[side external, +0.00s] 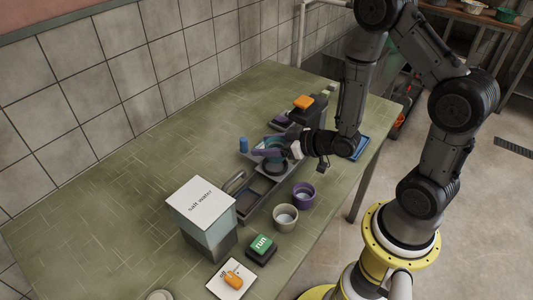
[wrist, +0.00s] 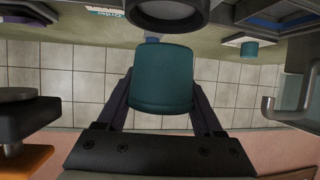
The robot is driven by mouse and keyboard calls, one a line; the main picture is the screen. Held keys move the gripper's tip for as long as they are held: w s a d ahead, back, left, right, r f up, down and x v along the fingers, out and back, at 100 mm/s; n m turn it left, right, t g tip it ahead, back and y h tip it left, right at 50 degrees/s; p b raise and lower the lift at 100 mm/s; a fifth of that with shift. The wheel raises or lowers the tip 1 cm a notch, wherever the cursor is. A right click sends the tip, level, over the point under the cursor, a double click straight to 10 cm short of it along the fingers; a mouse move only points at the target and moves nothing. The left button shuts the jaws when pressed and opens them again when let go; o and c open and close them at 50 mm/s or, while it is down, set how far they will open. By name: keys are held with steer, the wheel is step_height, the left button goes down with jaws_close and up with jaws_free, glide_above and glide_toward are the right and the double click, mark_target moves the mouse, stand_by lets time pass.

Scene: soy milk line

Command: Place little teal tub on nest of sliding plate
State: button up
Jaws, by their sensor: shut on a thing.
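My gripper (wrist: 160,95) is shut on the little teal tub (wrist: 160,78), with one purple-grey finger on each side of it. In the side external view the teal tub (side external: 273,143) is partly hidden by my gripper (side external: 270,152). It is over the far part of the grey sliding plate (side external: 250,208). A dark round ring (side external: 275,168), which looks like the nest, shows just below the gripper. A dark ring (wrist: 168,14) also shows at the top of the wrist view, close to the tub. I cannot tell whether they touch.
A purple tub (side external: 303,195) and a beige tub (side external: 286,217) stand right of the plate. A salt water box (side external: 200,212), a green run button (side external: 262,246) and an orange switch (side external: 232,279) are nearer. A blue cylinder (side external: 243,144) and an orange-topped block (side external: 303,103) stand farther back.

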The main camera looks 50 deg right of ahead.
mark_target(267, 164)
steer(key=shift+w+f, duration=0.1)
steer(key=shift+f, duration=1.6)
steer(key=shift+f, duration=0.2)
steer(key=o, duration=1.4)
steer(key=shift+c, duration=0.2)
steer(key=shift+r, duration=0.1)
steer(key=shift+r, duration=0.2)
steer(key=v, duration=1.2)
